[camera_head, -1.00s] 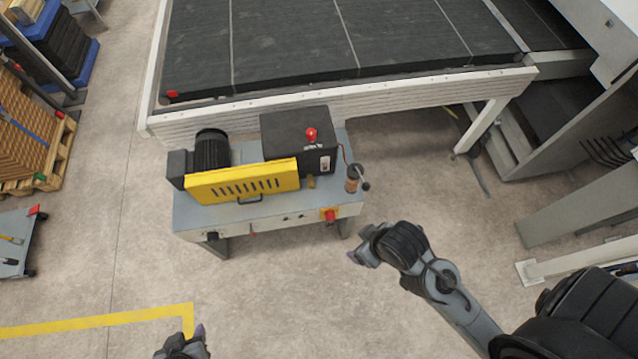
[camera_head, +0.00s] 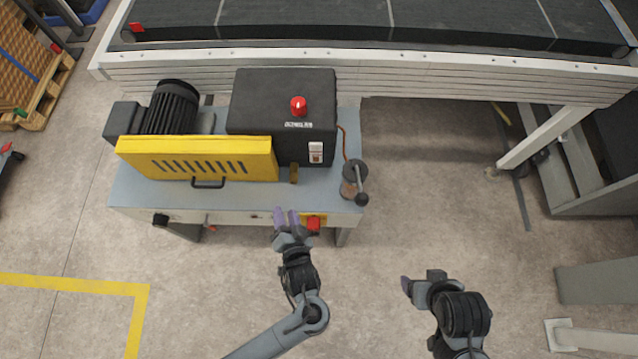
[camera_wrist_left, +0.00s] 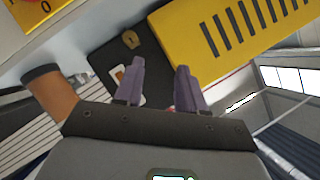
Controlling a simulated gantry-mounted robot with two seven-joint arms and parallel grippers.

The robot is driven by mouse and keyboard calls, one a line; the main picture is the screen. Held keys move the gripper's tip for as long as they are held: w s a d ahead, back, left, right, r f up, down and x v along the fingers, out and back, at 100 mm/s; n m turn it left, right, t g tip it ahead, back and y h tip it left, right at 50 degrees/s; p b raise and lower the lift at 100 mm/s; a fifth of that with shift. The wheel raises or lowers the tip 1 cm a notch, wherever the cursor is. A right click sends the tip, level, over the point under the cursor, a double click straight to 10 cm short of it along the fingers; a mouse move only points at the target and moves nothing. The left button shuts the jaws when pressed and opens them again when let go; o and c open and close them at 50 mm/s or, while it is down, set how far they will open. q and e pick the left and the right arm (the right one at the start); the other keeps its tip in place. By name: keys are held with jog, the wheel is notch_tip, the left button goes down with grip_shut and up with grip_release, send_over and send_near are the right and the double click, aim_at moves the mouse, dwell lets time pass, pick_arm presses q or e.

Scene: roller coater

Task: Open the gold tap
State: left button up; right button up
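The gold tap (camera_head: 294,172) is a small brass fitting on the machine's grey top, between the yellow guard and the black box. It also shows near the top of the left wrist view (camera_wrist_left: 130,39). My left gripper (camera_head: 287,214) is at the machine's front edge, in front of the tap and apart from it. Its two purple fingers stand apart with nothing between them in the left wrist view (camera_wrist_left: 160,85). My right gripper (camera_head: 406,286) is over the floor to the right of the machine; its finger gap is not clear.
The yellow guard (camera_head: 200,160) with a handle lies left of the tap. The black box (camera_head: 283,110) with a red button (camera_head: 298,106) is behind it. A red switch (camera_head: 313,223) is beside my left gripper.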

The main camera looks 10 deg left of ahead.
pick_arm(q)
jog(key=t+b, duration=0.1)
jog(key=b, duration=0.4)
send_near(294, 183)
jog(key=s, duration=0.2)
jog(key=b+x, duration=0.1)
jog(key=x, duration=0.2)
jog(key=b+x, duration=0.1)
jog(key=x, duration=0.3)
jog(key=r+b+x, duration=0.1)
jog(key=x, duration=0.3)
jog(key=shift+w+d+f, duration=0.1)
jog(key=shift+w+d, duration=0.2)
jog(key=shift+w, duration=0.15)
pick_arm(e)
notch_tip(294, 183, down, 11)
jog(key=shift+d+r, duration=0.15)
pick_arm(q)
jog(key=shift+c, duration=0.2)
jog(key=shift+h, duration=0.3)
grip_shut()
